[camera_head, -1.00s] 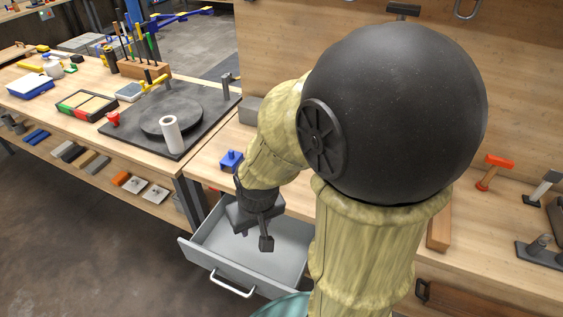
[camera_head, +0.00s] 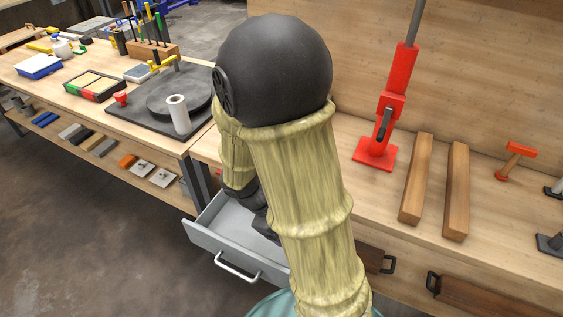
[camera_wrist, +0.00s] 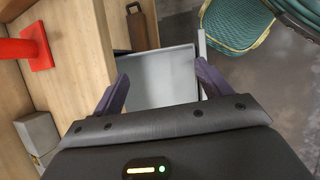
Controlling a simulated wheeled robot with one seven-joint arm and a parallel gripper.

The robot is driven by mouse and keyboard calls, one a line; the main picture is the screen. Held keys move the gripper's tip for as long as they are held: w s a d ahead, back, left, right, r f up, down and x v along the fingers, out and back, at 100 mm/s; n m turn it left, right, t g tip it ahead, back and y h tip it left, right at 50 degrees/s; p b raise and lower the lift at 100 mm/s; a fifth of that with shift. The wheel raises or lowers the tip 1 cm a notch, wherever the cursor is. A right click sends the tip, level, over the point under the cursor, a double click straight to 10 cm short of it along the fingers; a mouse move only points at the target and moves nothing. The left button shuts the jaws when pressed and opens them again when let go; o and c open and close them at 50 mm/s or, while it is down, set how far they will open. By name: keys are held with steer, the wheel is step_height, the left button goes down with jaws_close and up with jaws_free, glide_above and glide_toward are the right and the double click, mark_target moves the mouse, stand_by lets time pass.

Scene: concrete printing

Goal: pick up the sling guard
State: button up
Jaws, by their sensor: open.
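I cannot make out a sling guard in either current view. My gripper (camera_wrist: 160,82) is open, with its two dark purple fingers apart and nothing between them. Beyond the fingers in the wrist view lies the open grey drawer (camera_wrist: 165,68), whose visible floor looks bare. In the head view the drawer (camera_head: 225,252) is pulled out below the bench, and my arm hides part of its inside. My gripper's fingers are hidden behind my arm there.
A red jack (camera_head: 378,150) and two wooden blocks (camera_head: 417,180) stand on the bench at right. A red hammer (camera_head: 515,160) lies farther right. A black plate (camera_head: 130,118) with a white roll (camera_head: 178,113) is on the left bench.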

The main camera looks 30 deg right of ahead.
steer(key=w+d+f+n+t+h+b, duration=0.3)
steer(key=w+d+f+n+h+b, duration=0.15)
steer(key=w+n+h, duration=0.35)
steer(key=w+a+f+n+t+b, duration=0.2)
steer(key=w+a+n+t, duration=0.4)
steer(key=w+n+t, duration=0.3)
steer(key=shift+w+a+n+t+h+b, duration=0.15)
steer(key=shift+w+n+t+h+b, duration=0.4)
steer(key=shift+w, duration=0.55)
steer(key=shift+f, duration=0.1)
steer(key=x, duration=1.2)
steer(key=shift+w+f+p, duration=0.1)
steer(key=shift+f+p, duration=0.1)
steer(key=shift+p, duration=0.15)
steer(key=shift+r, duration=0.1)
